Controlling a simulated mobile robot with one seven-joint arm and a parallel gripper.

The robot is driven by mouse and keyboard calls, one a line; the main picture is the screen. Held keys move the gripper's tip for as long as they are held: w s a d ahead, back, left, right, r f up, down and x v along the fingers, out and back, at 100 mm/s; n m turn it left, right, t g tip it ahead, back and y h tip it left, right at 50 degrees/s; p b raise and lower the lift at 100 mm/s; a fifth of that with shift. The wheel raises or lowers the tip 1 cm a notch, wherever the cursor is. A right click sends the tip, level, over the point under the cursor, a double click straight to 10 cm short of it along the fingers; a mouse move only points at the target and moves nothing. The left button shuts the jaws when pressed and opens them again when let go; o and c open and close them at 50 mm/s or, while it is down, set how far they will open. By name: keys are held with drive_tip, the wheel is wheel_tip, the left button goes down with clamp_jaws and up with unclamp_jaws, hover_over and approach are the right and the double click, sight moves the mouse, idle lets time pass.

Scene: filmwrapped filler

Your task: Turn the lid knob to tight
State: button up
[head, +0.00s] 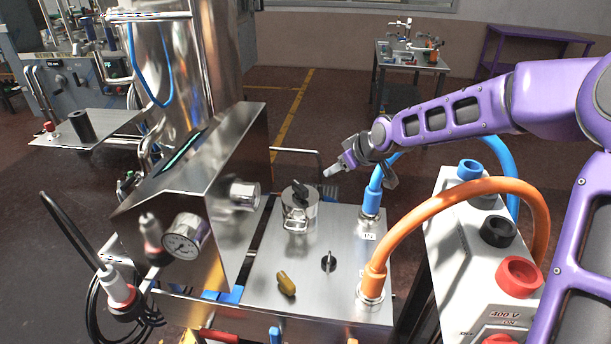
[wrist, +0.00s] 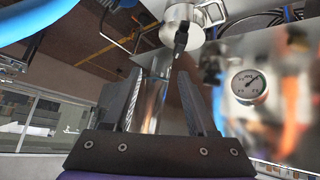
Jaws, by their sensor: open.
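The lid knob (head: 300,190) is black and sits on top of a small round metal pot (head: 299,214) with a wire clasp, on the steel machine top. My gripper (head: 332,171) is above and to the right of the knob, apart from it, at the end of my purple arm. In the wrist view the two fingers of my gripper (wrist: 167,85) are spread with nothing between them. The knob (wrist: 181,38) shows there beyond the fingers, near the top, in front of the pot (wrist: 195,16). I cannot read any tightness mark.
A blue hose (head: 372,192) and an orange hose (head: 374,276) rise from the right side of the steel top (head: 268,306). A slanted steel panel (head: 235,160) with a gauge (head: 182,240) stands left.

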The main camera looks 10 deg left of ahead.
drive_tip(key=s+a+y, duration=0.1)
drive_tip(key=s, duration=0.1)
drive_tip(key=b, duration=0.3)
approach(302, 187)
drive_tip(key=shift+m+g, duration=0.4)
drive_tip(key=x, duration=1)
drive_tip(key=shift+w, duration=0.45)
drive_tip(key=shift+r, duration=0.1)
clamp_jaws()
